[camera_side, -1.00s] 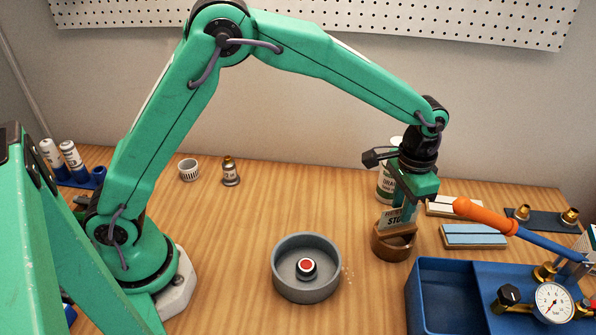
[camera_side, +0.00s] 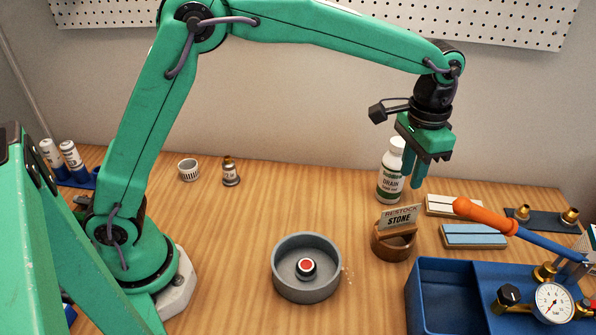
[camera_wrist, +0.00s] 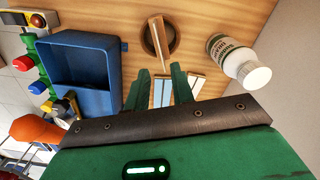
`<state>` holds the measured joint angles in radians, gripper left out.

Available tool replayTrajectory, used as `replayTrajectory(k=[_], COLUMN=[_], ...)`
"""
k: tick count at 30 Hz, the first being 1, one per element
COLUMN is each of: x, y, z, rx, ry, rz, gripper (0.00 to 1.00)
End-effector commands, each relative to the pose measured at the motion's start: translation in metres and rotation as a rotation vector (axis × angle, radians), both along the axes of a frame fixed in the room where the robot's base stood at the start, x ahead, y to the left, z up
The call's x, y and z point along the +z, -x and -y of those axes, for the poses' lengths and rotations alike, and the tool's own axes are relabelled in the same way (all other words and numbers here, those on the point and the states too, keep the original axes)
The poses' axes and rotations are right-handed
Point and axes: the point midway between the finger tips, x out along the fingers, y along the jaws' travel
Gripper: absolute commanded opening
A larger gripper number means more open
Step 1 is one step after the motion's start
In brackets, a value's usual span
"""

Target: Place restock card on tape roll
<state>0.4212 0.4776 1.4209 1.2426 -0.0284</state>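In the wrist view the card (camera_wrist: 157,40) shows edge-on as a thin strip across the roll (camera_wrist: 148,50). My gripper (camera_side: 417,182) is above the card and slightly right of it, clear of it. In the wrist view its green fingers (camera_wrist: 160,78) are apart with nothing held between them.
A drain cleaner bottle (camera_side: 391,175) stands behind the roll. A grey bowl (camera_side: 282,280) with a red-topped piece (camera_side: 306,266) is to the left. A blue tray (camera_side: 420,285) and an orange-handled tool (camera_side: 490,218) are to the right. Bare wood lies left of the bowl.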

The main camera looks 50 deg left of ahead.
Motion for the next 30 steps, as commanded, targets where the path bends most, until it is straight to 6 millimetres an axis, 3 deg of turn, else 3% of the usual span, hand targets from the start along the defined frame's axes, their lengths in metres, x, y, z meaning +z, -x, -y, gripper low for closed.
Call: replayTrajectory(k=[11, 16, 23, 30], x=[0.001, 0.011, 0.038, 0.066], y=[0.001, 0.005, 0.025, 0.06], z=[-0.001, -0.012, -0.045, -0.089], rx=[0.002, 0.016, 0.061, 0.124], ry=[0.001, 0.008, 0.029, 0.053], rz=[0.002, 0.018, 0.072, 0.146], gripper=[0.24, 0.24, 0.24, 0.24])
